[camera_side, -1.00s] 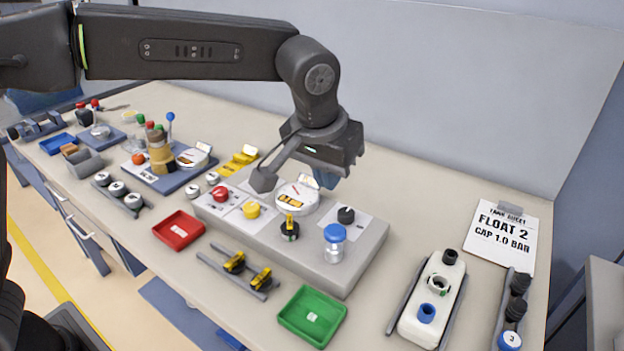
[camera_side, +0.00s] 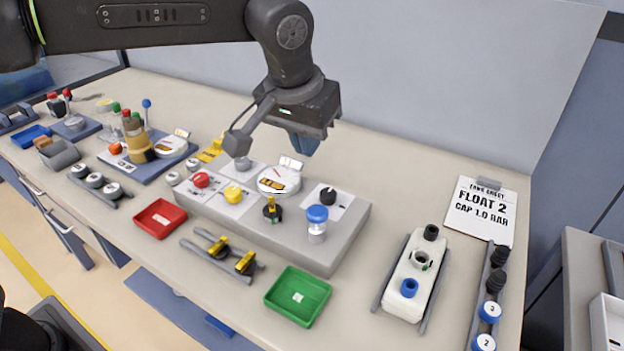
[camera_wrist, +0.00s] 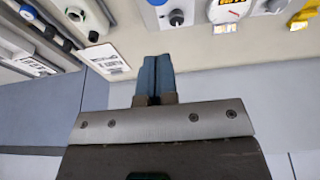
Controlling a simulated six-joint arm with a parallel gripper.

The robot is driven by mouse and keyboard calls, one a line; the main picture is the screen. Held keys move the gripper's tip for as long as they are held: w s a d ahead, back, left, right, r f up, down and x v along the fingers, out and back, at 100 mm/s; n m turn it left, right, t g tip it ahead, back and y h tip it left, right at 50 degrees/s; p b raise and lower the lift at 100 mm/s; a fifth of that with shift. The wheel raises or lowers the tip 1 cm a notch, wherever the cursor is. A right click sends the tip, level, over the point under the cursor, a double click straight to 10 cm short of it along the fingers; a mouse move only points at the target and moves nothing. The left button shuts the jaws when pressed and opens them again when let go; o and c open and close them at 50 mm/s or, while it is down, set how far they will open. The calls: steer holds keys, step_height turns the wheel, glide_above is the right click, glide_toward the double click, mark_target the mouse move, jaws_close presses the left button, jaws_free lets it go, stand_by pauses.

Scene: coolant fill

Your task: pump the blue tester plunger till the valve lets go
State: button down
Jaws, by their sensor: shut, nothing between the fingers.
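The tester is a grey block (camera_side: 334,254) on the bench. Its blue-capped plunger (camera_side: 317,214) stands upright at the front right of the block, with a clear body below the cap. A round white gauge (camera_side: 279,181) sits behind it to the left. A black-and-yellow valve (camera_side: 272,210) stands in front of the gauge. My gripper (camera_side: 303,146) is shut and empty, above and behind the block, apart from the plunger. Its blue fingers (camera_wrist: 155,78) are together in the wrist view. There, the gauge (camera_wrist: 229,10) shows at the top edge.
A red button (camera_side: 201,180), a yellow button (camera_side: 233,194) and a black knob (camera_side: 328,195) are on the block. Red (camera_side: 160,234) and green (camera_side: 322,291) trays lie in front. A white tank (camera_side: 423,262) stands right, near a card reading "FLOAT 2, CAP 1.0 BAR" (camera_side: 482,213).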

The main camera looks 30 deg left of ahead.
mark_target(315, 211)
steer(key=x, duration=0.8)
steer(key=s+x, duration=0.1)
steer(key=x, duration=0.3)
steer(key=shift+w+f, duration=0.15)
steer(key=shift+f, duration=0.8)
steer(key=shift+f, duration=1.5)
steer(key=shift+r, duration=0.1)
steer(key=w+v, duration=0.1)
steer(key=v, duration=1.3)
steer(key=shift+r, duration=0.2)
steer(key=shift+w, duration=0.15)
